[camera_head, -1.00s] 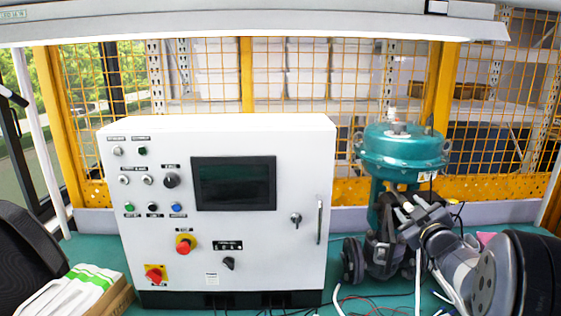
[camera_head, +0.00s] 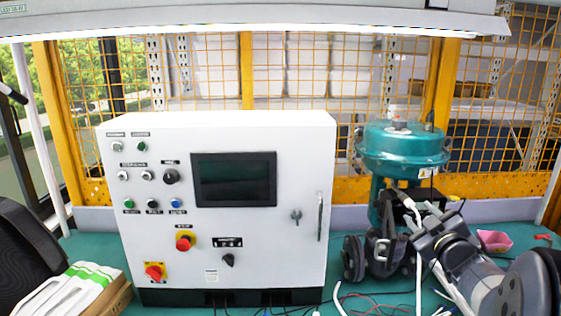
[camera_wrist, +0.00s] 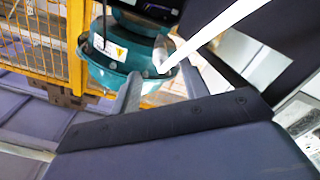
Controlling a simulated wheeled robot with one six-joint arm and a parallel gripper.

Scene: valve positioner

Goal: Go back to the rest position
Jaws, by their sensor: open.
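My gripper (camera_head: 434,213) is in front of the valve positioner at the lower right in the head view. The valve has a teal round actuator (camera_head: 402,150) on a teal stem, with dark fittings (camera_head: 384,250) low down. In the wrist view, my two grey fingers (camera_wrist: 150,62) stand apart. The teal actuator (camera_wrist: 110,68) with a yellow warning label shows beyond them. A white tube (camera_wrist: 215,30) crosses close to the right finger; I cannot tell whether they touch. I see nothing held.
A white control cabinet (camera_head: 235,255) with a dark screen and several buttons stands left of the valve. Cables (camera_head: 365,300) lie on the green table. A yellow mesh fence (camera_head: 345,100) stands behind.

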